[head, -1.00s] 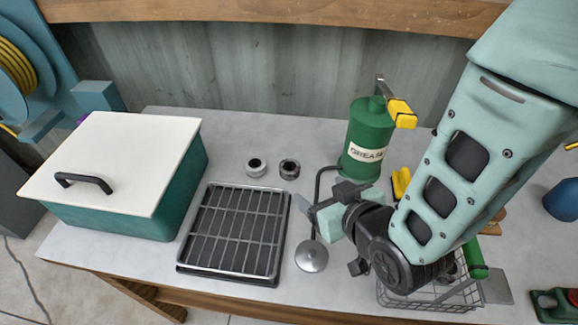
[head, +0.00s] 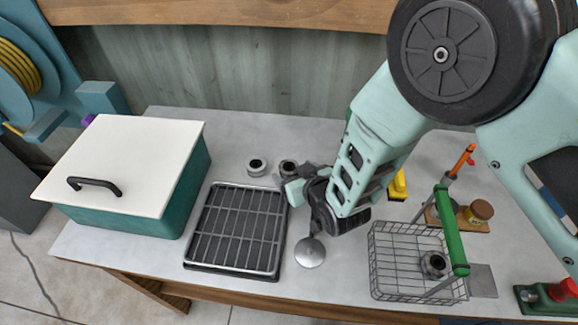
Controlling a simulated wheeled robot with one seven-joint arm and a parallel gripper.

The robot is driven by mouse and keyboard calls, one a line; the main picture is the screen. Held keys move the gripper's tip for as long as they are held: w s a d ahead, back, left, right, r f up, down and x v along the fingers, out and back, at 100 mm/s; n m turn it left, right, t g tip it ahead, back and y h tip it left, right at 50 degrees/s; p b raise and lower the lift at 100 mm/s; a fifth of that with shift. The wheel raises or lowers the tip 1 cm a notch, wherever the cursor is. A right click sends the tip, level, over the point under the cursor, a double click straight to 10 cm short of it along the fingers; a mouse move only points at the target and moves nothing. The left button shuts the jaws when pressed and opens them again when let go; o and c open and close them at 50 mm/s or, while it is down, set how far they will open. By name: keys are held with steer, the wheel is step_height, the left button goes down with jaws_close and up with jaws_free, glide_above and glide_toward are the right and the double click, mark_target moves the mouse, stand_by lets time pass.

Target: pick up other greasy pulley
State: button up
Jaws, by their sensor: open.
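Two small ring-shaped pulleys stand side by side on the grey bench, behind the rack. The right, darker pulley (head: 288,167) is partly covered by my gripper. A third dark pulley (head: 435,264) lies in the wire basket (head: 386,258) with the green handle. My gripper (head: 288,184) is open and just in front of the right pulley. I cannot tell whether its fingers are around or touching that pulley.
A black slatted rack (head: 236,228) lies left of my gripper. A green bin with a white lid (head: 124,165) stands at the left. A round metal disc (head: 309,252) is near the front. Jars (head: 480,211) stand on a wooden board at the right. My arm hides most of the grease can.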

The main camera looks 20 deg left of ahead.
mark_target(287, 165)
steer(key=shift+p+x, duration=0.45)
steer(key=shift+x, duration=1.25)
steer(key=shift+w+d+f, duration=0.1)
steer(key=shift+d+f, duration=0.05)
steer(key=c, duration=1.1)
